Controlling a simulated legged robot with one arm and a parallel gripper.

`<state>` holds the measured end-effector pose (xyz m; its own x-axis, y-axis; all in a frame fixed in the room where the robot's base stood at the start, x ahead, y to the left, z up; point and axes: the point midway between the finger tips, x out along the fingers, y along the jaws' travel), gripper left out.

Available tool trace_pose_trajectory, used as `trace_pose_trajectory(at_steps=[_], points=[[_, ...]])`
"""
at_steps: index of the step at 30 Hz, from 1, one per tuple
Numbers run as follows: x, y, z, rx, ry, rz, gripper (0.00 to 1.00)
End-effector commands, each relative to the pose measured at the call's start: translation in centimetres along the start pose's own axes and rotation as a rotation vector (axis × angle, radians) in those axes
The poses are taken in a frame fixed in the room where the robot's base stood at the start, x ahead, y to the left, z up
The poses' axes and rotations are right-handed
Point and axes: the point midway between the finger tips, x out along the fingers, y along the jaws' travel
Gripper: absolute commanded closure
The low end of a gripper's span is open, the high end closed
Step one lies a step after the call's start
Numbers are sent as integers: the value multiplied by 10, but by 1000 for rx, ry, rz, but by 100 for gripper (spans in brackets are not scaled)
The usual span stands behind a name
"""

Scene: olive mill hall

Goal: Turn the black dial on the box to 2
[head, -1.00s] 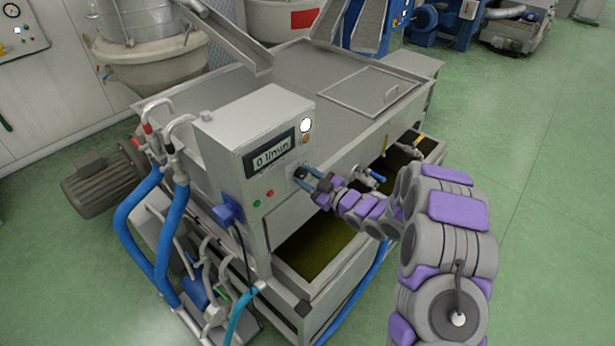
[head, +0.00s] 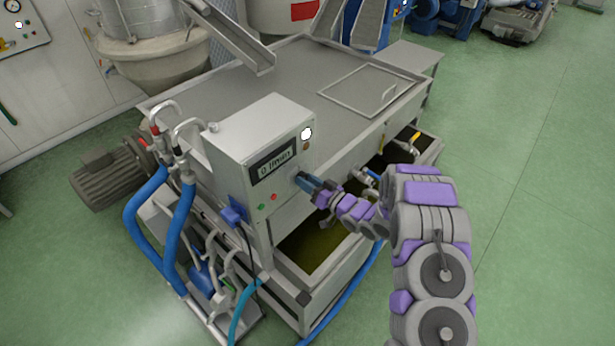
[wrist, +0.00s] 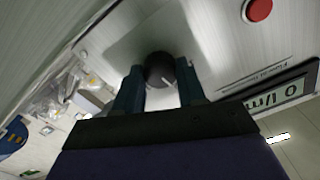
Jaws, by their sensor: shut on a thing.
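The grey box (head: 232,160) stands at the front of the steel machine. Its display (head: 275,162) reads "0 l/min" in the head view, and part of it shows in the wrist view (wrist: 275,98). The black dial (wrist: 160,68) sits on the box face between my two fingers in the wrist view, with a pale pointer line on it. My gripper (wrist: 160,88) is shut on the dial, one finger on each side. In the head view my gripper (head: 304,181) covers the dial. The dial's scale numbers cannot be read.
A red button (wrist: 257,10) is beside the dial in the wrist view. Blue hoses (head: 172,235) hang at the box's left. An open trough (head: 325,228) with greenish contents lies below my arm. Green floor at the right is clear.

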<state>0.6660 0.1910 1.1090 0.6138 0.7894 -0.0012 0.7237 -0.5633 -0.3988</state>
Motion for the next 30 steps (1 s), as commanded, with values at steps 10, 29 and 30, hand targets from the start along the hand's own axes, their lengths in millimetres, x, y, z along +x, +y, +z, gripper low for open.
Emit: trace_pose_trajectory(at_steps=[10,29,30], points=[[0,1,-2,148,3,2,91],[0,3,-2,177,5,4,56],[0,3,-2,177,5,4,52]])
